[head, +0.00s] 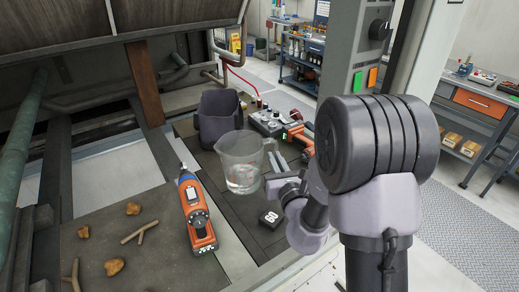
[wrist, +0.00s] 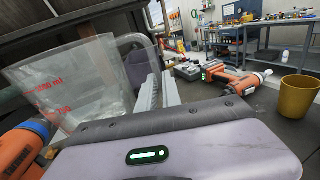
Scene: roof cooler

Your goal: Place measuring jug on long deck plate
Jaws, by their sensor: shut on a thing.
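The clear measuring jug (head: 240,165) is upright in the head view, over the dark deck surface, with some clear liquid showing low in it. It also shows at the left of the wrist view (wrist: 75,85), with red markings. My gripper (head: 275,176) is at the jug's right side, shut on its handle; its fingers (wrist: 155,95) show beside the handle in the wrist view. A long dark deck plate (head: 238,222) runs beneath and in front of the jug. I cannot tell whether the jug's base touches it.
A blue-and-orange tool (head: 197,215) lies left of the jug. A dark bin (head: 219,125), a grey control box (head: 265,122) and an orange drill (wrist: 235,78) are behind. A yellow cup (wrist: 297,96) stands right. Stones and sticks litter the left plate (head: 165,245).

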